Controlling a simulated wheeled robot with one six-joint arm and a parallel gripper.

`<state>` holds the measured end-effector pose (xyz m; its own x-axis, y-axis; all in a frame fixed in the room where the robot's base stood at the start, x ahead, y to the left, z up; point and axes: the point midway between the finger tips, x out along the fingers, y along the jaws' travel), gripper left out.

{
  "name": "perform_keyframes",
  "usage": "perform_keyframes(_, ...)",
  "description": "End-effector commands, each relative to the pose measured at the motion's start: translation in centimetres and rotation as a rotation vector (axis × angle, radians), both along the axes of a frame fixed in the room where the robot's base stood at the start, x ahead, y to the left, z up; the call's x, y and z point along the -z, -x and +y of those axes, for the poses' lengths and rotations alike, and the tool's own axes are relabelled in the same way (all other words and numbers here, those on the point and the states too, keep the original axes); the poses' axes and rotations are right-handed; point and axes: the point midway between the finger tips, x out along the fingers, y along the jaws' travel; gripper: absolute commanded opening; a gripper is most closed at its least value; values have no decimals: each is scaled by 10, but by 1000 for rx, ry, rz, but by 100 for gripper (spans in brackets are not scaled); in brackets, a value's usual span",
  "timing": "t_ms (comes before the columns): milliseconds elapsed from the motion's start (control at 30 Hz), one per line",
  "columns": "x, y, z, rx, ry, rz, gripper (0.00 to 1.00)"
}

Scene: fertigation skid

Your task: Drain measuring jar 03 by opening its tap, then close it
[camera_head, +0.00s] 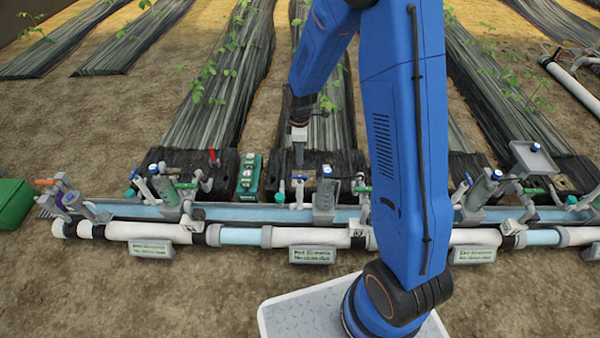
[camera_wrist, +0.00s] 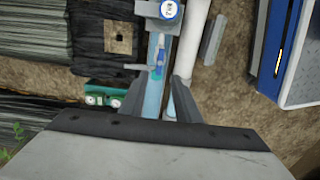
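Grey measuring jar (camera_head: 324,195) with a blue-and-white cap stands on the pipe rail near mid-picture. A small plate (camera_head: 357,233) beside it seems to read 03. To the jar's left are a blue-handled fitting (camera_head: 300,179) and a teal knob (camera_head: 281,187); I cannot tell which is the tap. In the wrist view the round cap (camera_wrist: 168,10) is at the top, with the blue handle (camera_wrist: 158,63) below it. My gripper (camera_head: 299,158) hangs above and behind these fittings. Its fingers (camera_wrist: 158,92) are apart and empty, with a teal part between them in the picture.
A green box with gauges (camera_head: 250,174) stands left of the jar. Similar jar stations sit left (camera_head: 170,190) and right (camera_head: 480,190) along the white pipe (camera_head: 200,234). A tilted tray (camera_head: 533,158) stands at right. A green crate (camera_head: 14,203) is at far left.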

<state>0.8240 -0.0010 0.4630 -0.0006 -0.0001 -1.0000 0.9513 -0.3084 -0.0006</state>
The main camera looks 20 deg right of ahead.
Motion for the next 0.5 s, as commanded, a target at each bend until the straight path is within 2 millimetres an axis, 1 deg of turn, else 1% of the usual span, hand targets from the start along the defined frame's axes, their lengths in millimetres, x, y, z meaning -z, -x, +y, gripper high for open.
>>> perform_keyframes(33,10,1,0,0,0,3,30)
perform_keyframes(100,22,1,0,0,1,3,30)
perform_keyframes(500,85,1,0,0,0,3,30)
